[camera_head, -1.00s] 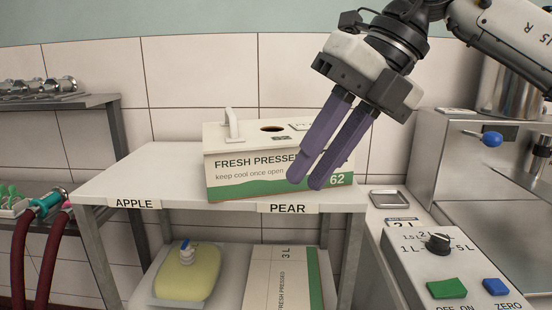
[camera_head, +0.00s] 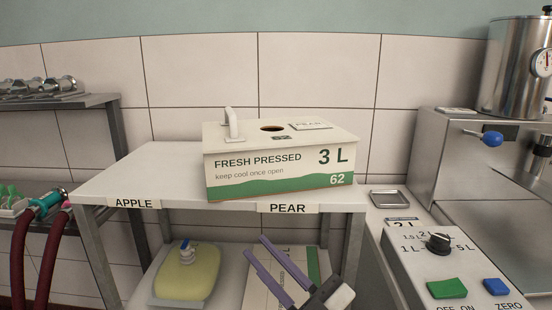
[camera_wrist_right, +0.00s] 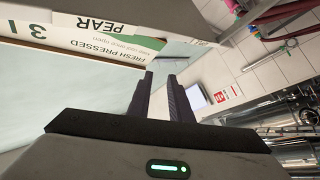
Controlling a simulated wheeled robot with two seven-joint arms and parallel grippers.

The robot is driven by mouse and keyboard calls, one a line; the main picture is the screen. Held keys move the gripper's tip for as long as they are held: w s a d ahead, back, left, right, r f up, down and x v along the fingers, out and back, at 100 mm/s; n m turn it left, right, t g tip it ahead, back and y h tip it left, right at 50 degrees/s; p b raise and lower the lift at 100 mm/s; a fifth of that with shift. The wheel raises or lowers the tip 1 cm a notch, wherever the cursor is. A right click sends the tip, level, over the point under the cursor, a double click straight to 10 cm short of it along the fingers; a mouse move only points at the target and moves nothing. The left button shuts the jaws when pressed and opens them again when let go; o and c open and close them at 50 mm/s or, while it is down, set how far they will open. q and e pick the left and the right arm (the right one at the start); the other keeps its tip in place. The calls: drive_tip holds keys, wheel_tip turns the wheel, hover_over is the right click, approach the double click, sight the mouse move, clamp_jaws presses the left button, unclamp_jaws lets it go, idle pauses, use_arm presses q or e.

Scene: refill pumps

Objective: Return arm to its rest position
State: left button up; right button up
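My right gripper (camera_head: 257,247) is low in the head view, in front of the lower shelf and the carton lying there. Its two purple fingers are apart, with nothing between them, pointing up and left. In the right wrist view the fingers (camera_wrist_right: 160,75) also show a gap and are empty. The rest of my right arm is out of the head view. My left gripper is not in view.
A white and green 3 L carton (camera_head: 226,178) stands on the upper shelf (camera_head: 140,178). Below are a yellow pouch (camera_head: 187,275) and a flat carton (camera_head: 313,268), partly hidden by my gripper. A control panel (camera_head: 415,262) and steel machine (camera_head: 432,155) are at right.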

drive_tip(key=s+d+f+m+h, duration=0.2)
drive_tip(key=d+f+m+h, duration=0.2)
drive_tip(key=f, duration=0.4)
drive_tip(key=s+d+f+m+h, duration=0.2)
drive_tip(key=d+f+m+h, duration=0.1)
drive_tip(key=f, duration=0.5)
drive_tip(key=s+d+f+m+h, duration=0.2)
drive_tip(key=d+f+m+h, duration=0.2)
drive_tip(key=f, duration=0.4)
drive_tip(key=s+d+f+m+g+h, duration=0.1)
drive_tip(key=s+d+f+g, duration=0.2)
drive_tip(key=s+f, duration=0.4)
drive_tip(key=s+d+f+m+g+h, duration=0.1)
drive_tip(key=s+d+f+g+h, duration=0.1)
drive_tip(key=s+f, duration=0.5)
drive_tip(key=shift+s+d+f+m+g, duration=0.3)
drive_tip(key=shift+s+d+g, duration=0.4)
drive_tip(key=shift+s, duration=0.2)
